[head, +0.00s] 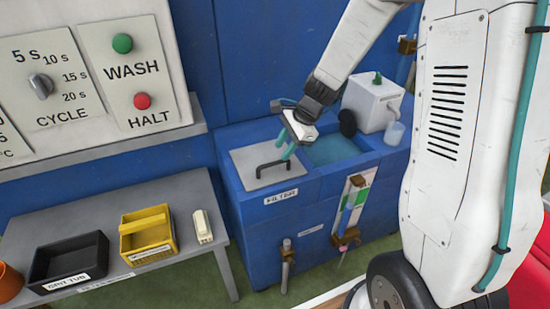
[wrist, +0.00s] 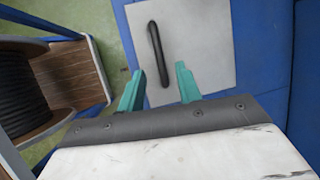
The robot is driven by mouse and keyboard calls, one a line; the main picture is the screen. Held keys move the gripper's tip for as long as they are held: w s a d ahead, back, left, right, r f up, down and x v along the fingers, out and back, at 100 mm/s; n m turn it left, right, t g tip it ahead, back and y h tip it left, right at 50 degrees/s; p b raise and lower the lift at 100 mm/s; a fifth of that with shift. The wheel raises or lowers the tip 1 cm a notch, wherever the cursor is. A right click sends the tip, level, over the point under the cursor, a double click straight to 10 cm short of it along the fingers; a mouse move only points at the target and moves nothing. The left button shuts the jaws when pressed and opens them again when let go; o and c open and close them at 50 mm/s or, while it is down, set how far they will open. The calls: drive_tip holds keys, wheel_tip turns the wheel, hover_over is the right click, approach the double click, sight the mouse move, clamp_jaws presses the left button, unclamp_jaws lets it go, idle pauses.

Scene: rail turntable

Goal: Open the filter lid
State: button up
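The filter lid (head: 258,158) is a flat grey plate lying closed on top of the blue tank. Its black bar handle (head: 273,168) stands up from it. The lid (wrist: 205,40) and handle (wrist: 155,45) also show in the wrist view. My gripper (head: 282,151) has teal fingers and is over the lid, close to the handle. In the wrist view my gripper (wrist: 159,68) is open, with the handle's near end between the fingertips. The fingers look apart from the handle; the exact height gap cannot be told.
An open basin (head: 331,150) lies right of the lid, with a white box (head: 372,100) behind it. A grey table (head: 188,190) at left holds a black tub (head: 68,263), a yellow bin (head: 148,234) and a small white object (head: 202,226). A cable reel (wrist: 50,85) stands left in the wrist view.

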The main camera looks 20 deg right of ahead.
sight(277, 163)
drive_tip(key=x, duration=0.5)
drive_tip(key=shift+c, duration=0.3)
